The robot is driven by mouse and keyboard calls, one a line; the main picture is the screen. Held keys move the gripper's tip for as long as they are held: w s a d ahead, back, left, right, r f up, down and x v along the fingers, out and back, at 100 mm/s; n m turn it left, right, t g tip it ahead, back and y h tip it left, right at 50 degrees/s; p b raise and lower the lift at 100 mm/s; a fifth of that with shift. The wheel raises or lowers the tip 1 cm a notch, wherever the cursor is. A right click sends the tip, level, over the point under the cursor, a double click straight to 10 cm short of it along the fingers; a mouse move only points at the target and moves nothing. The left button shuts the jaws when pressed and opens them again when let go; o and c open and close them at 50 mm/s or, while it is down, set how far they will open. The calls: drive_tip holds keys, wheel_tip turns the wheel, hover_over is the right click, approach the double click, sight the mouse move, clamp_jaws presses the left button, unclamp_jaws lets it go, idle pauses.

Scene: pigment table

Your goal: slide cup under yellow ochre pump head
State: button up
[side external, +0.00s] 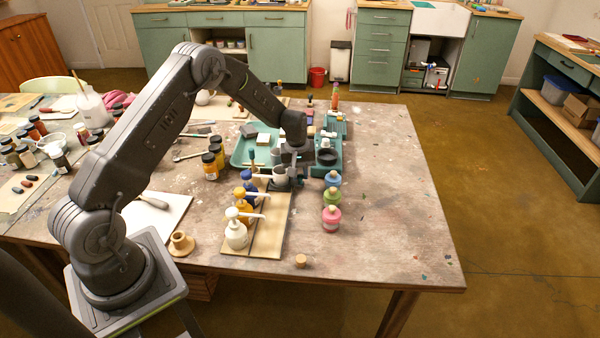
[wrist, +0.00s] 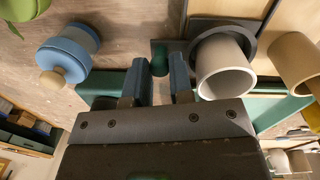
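A pale cup (side external: 281,176) stands at the far end of the pump row in the side view. In the wrist view the cup (wrist: 225,72) sits within a dark round holder, right of my fingers. My gripper (side external: 300,170) is low, just right of the cup. Its fingers (wrist: 160,72) are apart, with a small green post (wrist: 159,58) between their tips; contact with it is unclear.
A blue-lidded jar (wrist: 70,55) is left in the wrist view. A tan cylinder (wrist: 296,63) is close right of the cup. A teal tray (side external: 240,152) lies behind. The table's right side is clear.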

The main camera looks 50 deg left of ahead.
clamp_jaws()
drive_tip(key=shift+s+d, duration=1.4)
drive_tip(key=shift+d, duration=0.05)
drive_tip(key=o, duration=0.5)
unclamp_jaws()
drive_tip(key=shift+r, duration=0.15)
wheel_tip(320, 180, up, 14)
drive_tip(key=shift+s+a+f, duration=0.2)
drive_tip(key=shift+s+a, duration=0.15)
drive_tip(key=shift+s, duration=0.1)
drive_tip(key=shift+o, duration=0.2)
